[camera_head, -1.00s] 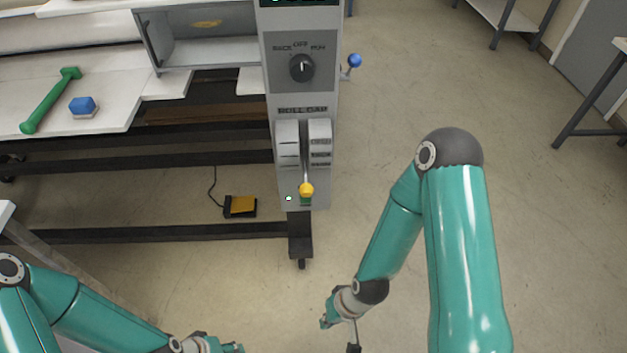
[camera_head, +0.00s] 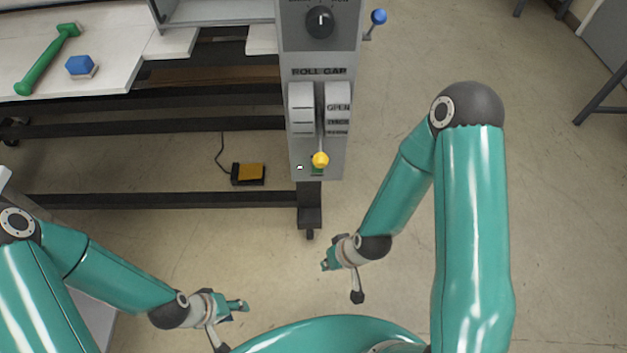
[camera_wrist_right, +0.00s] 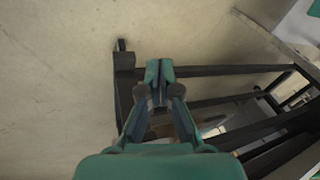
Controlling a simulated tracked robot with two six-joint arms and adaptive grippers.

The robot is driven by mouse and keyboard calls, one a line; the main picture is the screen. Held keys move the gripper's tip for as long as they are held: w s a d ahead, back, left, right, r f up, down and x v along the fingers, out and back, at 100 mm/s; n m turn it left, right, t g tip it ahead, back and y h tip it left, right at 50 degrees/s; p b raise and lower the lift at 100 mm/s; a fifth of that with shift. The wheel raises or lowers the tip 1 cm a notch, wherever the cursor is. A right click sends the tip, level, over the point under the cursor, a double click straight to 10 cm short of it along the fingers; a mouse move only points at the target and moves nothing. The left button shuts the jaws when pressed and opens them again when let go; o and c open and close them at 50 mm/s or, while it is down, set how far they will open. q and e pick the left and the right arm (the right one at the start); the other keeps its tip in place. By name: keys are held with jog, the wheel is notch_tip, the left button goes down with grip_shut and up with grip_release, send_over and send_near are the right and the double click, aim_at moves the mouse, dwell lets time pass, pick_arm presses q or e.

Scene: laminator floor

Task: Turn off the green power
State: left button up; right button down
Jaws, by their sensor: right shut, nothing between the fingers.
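The machine's grey control column (camera_head: 300,178) stands at top centre in the head view. Low on it a small green switch (camera_head: 317,171) shows, partly covered by the yellow ball (camera_head: 320,160) of the roll gap lever. A small lit light (camera_head: 299,167) is to its left. My right gripper (camera_head: 326,263) is below the column, apart from it; the right wrist view shows its fingers (camera_wrist_right: 159,70) shut with nothing between them. My left gripper (camera_head: 240,305) is lower left, far from the column; its jaw state is unclear.
A black dial (camera_head: 320,22) is higher on the column, and a blue ball knob (camera_head: 379,17) sticks out at its right. A yellow pedal (camera_head: 249,172) lies on the floor. A green tool (camera_head: 47,60) and blue-topped block (camera_head: 81,66) lie on the white table.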

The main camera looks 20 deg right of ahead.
jog(key=w+a+f+n+t+h+b, duration=0.1)
jog(key=w+n+t+b, duration=0.35)
jog(key=w+b, duration=0.4)
jog(key=w+a+f+n+t+h+b, duration=0.15)
jog(key=w+n+t+b, duration=0.35)
jog(key=b, duration=0.6)
jog(key=s+d+r+n+t+h+b, duration=0.2)
jog(key=s+r+n+t+h+b, duration=0.2)
jog(key=b, duration=1.6)
notch_tip(320, 180, up, 3)
jog(key=n+t+h, duration=0.1)
jog(key=t+h, duration=0.1)
jog(key=t, duration=0.1)
jog(key=shift+d+n+b, duration=0.2)
jog(key=shift+n+b, duration=0.1)
jog(key=shift+n, duration=0.05)
